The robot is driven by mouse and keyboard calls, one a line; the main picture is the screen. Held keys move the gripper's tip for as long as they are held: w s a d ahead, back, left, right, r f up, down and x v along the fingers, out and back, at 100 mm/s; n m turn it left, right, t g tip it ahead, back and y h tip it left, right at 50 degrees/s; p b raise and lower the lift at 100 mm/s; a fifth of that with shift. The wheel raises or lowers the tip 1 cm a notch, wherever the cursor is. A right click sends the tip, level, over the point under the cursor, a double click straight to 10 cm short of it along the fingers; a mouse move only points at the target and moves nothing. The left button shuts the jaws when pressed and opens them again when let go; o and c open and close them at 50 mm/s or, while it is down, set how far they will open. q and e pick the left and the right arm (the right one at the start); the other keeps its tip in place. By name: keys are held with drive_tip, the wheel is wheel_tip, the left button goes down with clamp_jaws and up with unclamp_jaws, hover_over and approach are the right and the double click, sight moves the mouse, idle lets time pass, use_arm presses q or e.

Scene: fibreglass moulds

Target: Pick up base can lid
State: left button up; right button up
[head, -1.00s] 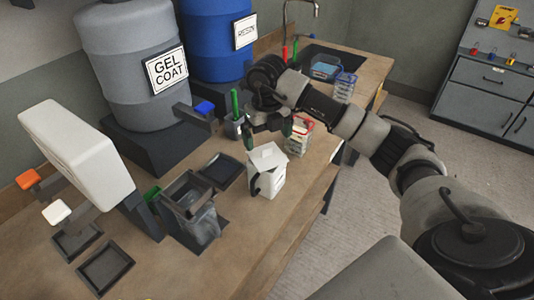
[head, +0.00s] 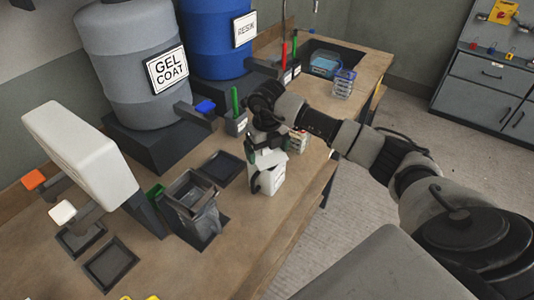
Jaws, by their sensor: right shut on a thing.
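The white base can (head: 268,181) stands upright on the wooden bench, with a dark handle on its left side. Its white lid (head: 270,160) is at the top of the can, partly hidden by my right gripper. My right gripper (head: 268,150) reaches down over the can and is shut on the lid. I cannot tell whether the lid is still seated or slightly raised. My left gripper is not in view.
An open grey container (head: 197,200) and a dark tray (head: 222,168) stand left of the can. A cup with a green-handled tool (head: 236,122) and a small labelled box (head: 298,141) stand behind. Bare bench (head: 250,225) lies in front.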

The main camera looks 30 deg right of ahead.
drive_tip(key=shift+r+b, duration=0.35)
drive_tip(key=shift+r, duration=0.25)
wheel_tip(320, 180, up, 3)
drive_tip(key=shift+w+f+b, duration=0.1)
drive_tip(key=shift+b, duration=0.55)
drive_tip(key=s+d+r+b, duration=0.3)
drive_tip(key=s+d+r, duration=0.3)
drive_tip(key=s, duration=0.4)
drive_tip(key=w+a+m+p, duration=0.2)
drive_tip(key=w+p, duration=0.1)
drive_tip(key=w+a+f+m+p, duration=0.1)
drive_tip(key=w+p, duration=0.2)
drive_tip(key=w+a+f+m+p, duration=0.1)
drive_tip(key=w+a+m+p, duration=0.1)
drive_tip(key=w+p, duration=0.1)
drive_tip(key=shift+w+a+m+p, duration=0.2)
drive_tip(key=shift+a+m+p, duration=0.1)
drive_tip(key=shift+a, duration=0.05)
drive_tip(key=shift+w+a+f, duration=0.15)
drive_tip(key=shift+w+f, duration=0.05)
drive_tip(key=shift+f, duration=0.35)
drive_tip(key=shift+f+b, duration=2.1)
drive_tip(key=shift+f, duration=1.1)
